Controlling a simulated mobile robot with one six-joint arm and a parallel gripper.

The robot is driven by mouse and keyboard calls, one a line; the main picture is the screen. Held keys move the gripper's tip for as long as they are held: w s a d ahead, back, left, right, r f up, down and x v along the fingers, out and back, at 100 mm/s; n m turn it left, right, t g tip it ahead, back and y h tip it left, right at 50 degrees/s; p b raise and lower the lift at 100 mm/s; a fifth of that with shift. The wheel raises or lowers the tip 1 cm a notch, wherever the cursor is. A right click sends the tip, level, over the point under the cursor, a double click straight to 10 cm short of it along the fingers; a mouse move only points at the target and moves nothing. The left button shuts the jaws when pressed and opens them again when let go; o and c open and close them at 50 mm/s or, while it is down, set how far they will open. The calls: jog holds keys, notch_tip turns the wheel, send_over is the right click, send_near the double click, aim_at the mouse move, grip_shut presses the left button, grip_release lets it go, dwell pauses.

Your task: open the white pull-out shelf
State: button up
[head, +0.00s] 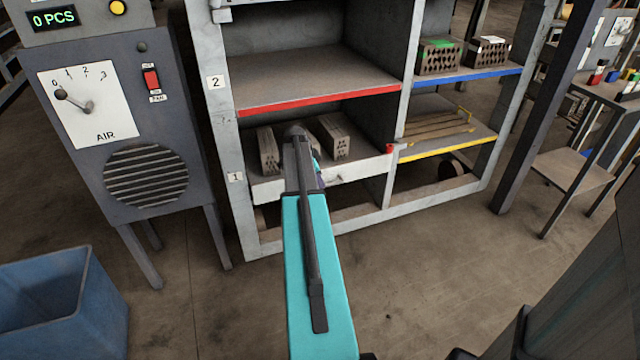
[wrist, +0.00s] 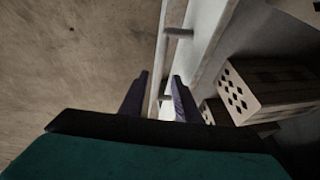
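The white pull-out shelf (head: 365,168) is in the lower left bay of the rack, with hollow bricks on it. Its pale front (wrist: 205,45) runs along the right of the bar handle (wrist: 172,15) in the wrist view. My gripper (wrist: 159,77) is open, with its dark fingers on either side of the handle bar. The right finger is between the bar and the shelf front; the left finger is outside the bar, with a visible gap. I cannot tell whether the right finger touches the bar. In the head view my arm hides most of the gripper and part of the shelf front.
Bricks (head: 334,137) stand on the shelf, one (wrist: 262,90) close to the right finger in the wrist view. A red-edged shelf (head: 310,78) is above. A grey control cabinet (head: 120,135) and a blue bin (head: 65,310) stand left. The floor in front is clear.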

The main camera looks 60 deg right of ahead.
jog(key=shift+x, duration=1.55)
grip_shut()
jog(key=shift+a, duration=0.1)
